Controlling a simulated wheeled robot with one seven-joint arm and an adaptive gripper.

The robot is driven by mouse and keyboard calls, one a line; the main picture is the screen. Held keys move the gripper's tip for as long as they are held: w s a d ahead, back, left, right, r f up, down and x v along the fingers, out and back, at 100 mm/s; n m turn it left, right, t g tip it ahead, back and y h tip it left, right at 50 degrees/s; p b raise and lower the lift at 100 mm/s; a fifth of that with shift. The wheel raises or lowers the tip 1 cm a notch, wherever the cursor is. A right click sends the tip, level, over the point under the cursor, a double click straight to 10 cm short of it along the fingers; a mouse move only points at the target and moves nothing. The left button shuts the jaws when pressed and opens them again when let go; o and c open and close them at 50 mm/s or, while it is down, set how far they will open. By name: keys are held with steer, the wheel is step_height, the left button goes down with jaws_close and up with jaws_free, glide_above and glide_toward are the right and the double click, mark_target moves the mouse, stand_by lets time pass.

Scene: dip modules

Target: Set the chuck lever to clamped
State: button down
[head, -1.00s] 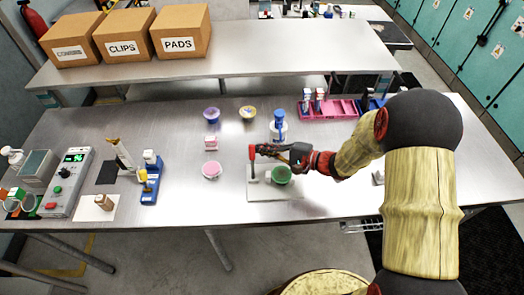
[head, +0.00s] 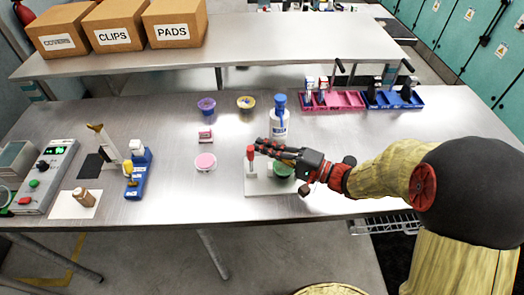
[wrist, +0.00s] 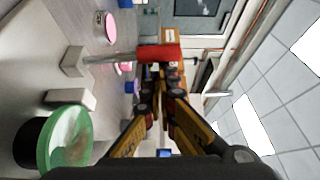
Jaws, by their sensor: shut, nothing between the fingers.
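The chuck lever has a red knob (head: 250,152) on a thin metal rod that stands up from a light plate (head: 258,187). In the wrist view the red knob (wrist: 159,53) lies just past my fingertips, with the rod running to a small block on the plate. A green round part (head: 283,170) sits on the same plate, partly hidden under my gripper; it also shows in the wrist view (wrist: 72,138). My gripper (head: 260,147) is shut, its fingertips at or very close to the knob. I cannot tell whether they touch it.
A white bottle with a blue top (head: 280,118) stands just behind my gripper. A pink dish (head: 205,162) lies to the left. Pink (head: 335,99) and blue (head: 393,98) racks stand at the back right. The table front between the dish and the plate is clear.

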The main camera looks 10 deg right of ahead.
mark_target(253, 156)
steer(key=shift+s+f+b, duration=0.2)
steer(key=shift+s+b, duration=0.75)
steer(key=shift+s, duration=1.05)
steer(key=shift+s+a, duration=0.1)
steer(key=w, duration=0.1)
steer(key=w+d+r, duration=0.1)
steer(key=w, duration=0.1)
steer(key=shift+w+d+r, duration=0.2)
steer(key=shift+d+r, duration=0.1)
steer(key=shift+r, duration=0.05)
steer(key=f+p+v, duration=0.1)
steer(key=f+v, duration=0.1)
steer(key=v, duration=0.7)
steer(key=shift+p, duration=0.35)
steer(key=shift+w+d+f, duration=0.1)
steer(key=shift+d, duration=0.05)
